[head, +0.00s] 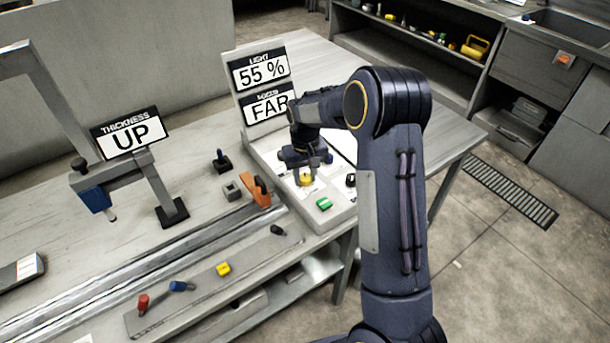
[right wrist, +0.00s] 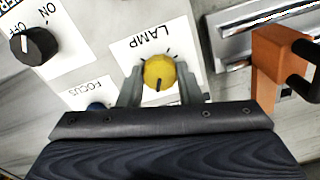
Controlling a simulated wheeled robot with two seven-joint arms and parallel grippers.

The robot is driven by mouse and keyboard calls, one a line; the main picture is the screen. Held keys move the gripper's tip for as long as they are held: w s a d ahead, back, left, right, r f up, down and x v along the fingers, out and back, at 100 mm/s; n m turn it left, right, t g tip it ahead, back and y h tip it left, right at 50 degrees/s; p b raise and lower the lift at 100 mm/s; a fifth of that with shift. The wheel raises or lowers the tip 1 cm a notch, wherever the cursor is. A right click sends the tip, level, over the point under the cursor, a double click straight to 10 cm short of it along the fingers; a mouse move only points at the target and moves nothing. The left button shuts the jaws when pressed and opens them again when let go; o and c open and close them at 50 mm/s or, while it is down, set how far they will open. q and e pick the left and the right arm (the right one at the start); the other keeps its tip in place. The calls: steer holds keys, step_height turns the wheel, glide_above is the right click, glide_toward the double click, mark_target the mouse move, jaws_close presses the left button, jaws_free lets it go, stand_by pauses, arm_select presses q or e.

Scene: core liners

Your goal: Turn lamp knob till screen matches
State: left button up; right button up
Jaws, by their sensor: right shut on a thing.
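The yellow lamp knob (head: 306,180) is on the control panel at the right end of the bench. In the right wrist view the knob (right wrist: 159,72) sits under the LAMP label, its dark pointer line toward my gripper. My right gripper (right wrist: 160,88) is shut on it, one finger on each side. In the head view my right gripper (head: 305,167) reaches down to the panel. The light screen (head: 260,70) reads 55 %. The screen below it (head: 266,104) reads FAR; its small heading is unclear and my arm covers its right edge. My left gripper is not in view.
A black OFF/ON knob (right wrist: 34,46) and a blue focus knob (right wrist: 97,106) are close to the lamp knob. A green block (head: 324,204) is at the panel's front. An orange-handled part (head: 260,191) stands left of the panel. A thickness screen (head: 130,135) reads UP.

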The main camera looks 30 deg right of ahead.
mark_target(305, 177)
steer(key=shift+m, duration=0.6)
steer(key=shift+r, duration=0.1)
steer(key=o, duration=1)
steer(key=shift+c, duration=0.2)
step_height(305, 177, up, 8)
steer(key=shift+f+b, duration=0.15)
steer(key=shift+b, duration=0.2)
